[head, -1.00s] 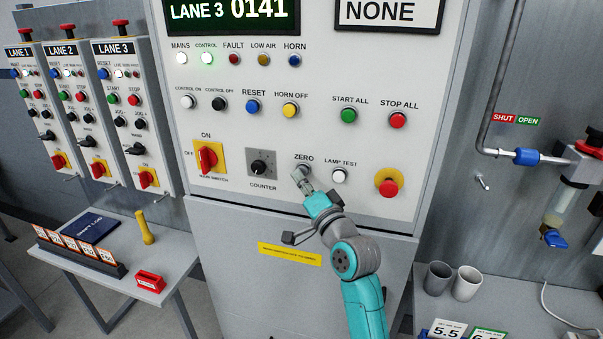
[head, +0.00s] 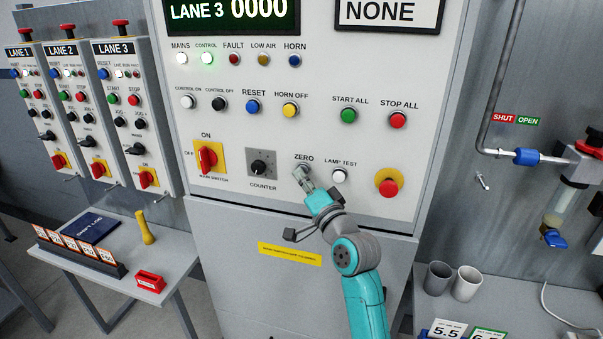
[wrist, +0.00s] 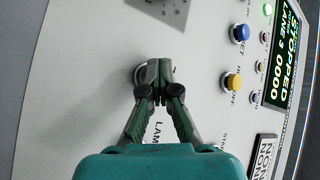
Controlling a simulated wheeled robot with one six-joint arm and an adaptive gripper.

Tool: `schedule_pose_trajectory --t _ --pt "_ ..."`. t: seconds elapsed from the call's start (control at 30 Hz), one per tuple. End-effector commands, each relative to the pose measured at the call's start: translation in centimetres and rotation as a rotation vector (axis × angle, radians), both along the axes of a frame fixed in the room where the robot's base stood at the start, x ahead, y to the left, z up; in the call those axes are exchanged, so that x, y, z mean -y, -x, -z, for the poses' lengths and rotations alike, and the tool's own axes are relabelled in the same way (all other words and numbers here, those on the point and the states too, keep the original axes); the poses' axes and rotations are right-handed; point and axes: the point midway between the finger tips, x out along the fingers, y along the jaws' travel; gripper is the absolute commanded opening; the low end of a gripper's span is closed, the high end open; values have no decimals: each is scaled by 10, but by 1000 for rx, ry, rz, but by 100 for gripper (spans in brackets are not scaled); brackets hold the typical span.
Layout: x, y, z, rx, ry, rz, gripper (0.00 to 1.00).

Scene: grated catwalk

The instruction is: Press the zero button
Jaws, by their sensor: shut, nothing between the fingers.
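The zero button (head: 301,167) is on the light grey control panel (head: 330,60), just below the label "ZERO". It is mostly hidden behind my gripper (head: 304,176). In the wrist view, part of the button's ring (wrist: 139,74) shows beside the tips of my gripper (wrist: 158,66). My gripper is shut and empty, with its tips at the button; I cannot tell whether they press it or stand just off it. The display (head: 232,10) reads "LANE 3 0000".
The lamp test button (head: 339,175) is close to the right of my gripper. The counter knob (head: 261,167) is to the left, and a red emergency button (head: 388,183) is farther right. A small table (head: 185,255) stands at the lower left.

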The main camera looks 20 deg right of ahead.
Motion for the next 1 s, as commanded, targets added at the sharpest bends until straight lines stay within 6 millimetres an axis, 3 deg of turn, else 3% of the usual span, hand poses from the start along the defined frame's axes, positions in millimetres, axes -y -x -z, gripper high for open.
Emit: schedule_pose_trajectory --t 0.5,1.0 --pt "1 -1 0 0 0 0 0" --pt "-13 17 0 0 -1 -2 0"
